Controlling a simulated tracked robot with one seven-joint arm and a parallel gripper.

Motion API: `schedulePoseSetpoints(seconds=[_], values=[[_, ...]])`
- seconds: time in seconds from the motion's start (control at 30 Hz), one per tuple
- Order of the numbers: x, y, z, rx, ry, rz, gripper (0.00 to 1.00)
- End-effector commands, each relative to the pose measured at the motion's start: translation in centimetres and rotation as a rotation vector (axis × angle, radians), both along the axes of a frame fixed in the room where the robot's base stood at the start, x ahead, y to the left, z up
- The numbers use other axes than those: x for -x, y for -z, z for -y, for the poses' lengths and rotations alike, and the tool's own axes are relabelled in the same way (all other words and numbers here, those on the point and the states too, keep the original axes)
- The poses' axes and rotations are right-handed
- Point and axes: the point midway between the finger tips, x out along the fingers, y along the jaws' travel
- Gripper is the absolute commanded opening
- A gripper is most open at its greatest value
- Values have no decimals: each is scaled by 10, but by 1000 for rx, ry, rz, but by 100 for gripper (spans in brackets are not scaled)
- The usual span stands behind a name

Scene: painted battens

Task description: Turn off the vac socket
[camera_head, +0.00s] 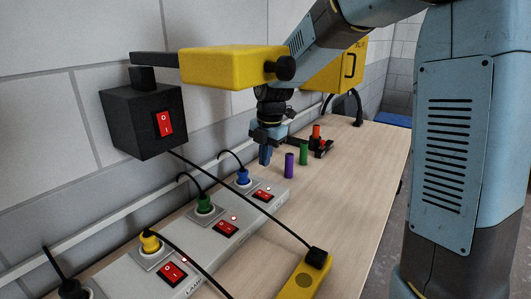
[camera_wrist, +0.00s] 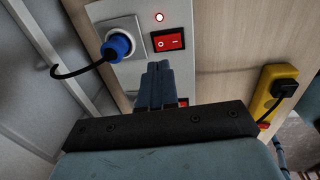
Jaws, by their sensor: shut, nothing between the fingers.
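A grey socket strip (camera_head: 195,235) lies along the wall side of the bench. It has a blue plug (camera_head: 242,177) with a red rocker switch (camera_head: 263,195), a green plug (camera_head: 204,202) with a switch (camera_head: 225,228), and a yellow plug (camera_head: 150,241) with a switch (camera_head: 172,273). "LAMP" is printed by the yellow one; I cannot read a vac label. My gripper (camera_head: 265,158) is shut and empty, above the far end of the strip.
Purple (camera_head: 289,165) and green (camera_head: 304,153) cylinders stand beyond the gripper. A yellow power strip (camera_head: 299,281) with a black plug lies at the front; its cable crosses the bench.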

Motion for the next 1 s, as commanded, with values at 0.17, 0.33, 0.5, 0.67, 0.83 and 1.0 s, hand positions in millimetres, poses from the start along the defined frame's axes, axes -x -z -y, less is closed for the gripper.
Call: schedulePoseSetpoints(seconds=[0.17, 0.33, 0.5, 0.67, 0.83, 1.0], values=[[-2, 33, -3, 2, 0, -4, 0], [-4, 61, -6, 1, -1, -3, 0], [-6, 83, -8, 1, -1, -2, 0], [-7, 94, -9, 0, 0, 0, 0], [-7, 97, -9, 0, 0, 0, 0], [-7, 97, -9, 0, 0, 0, 0]])
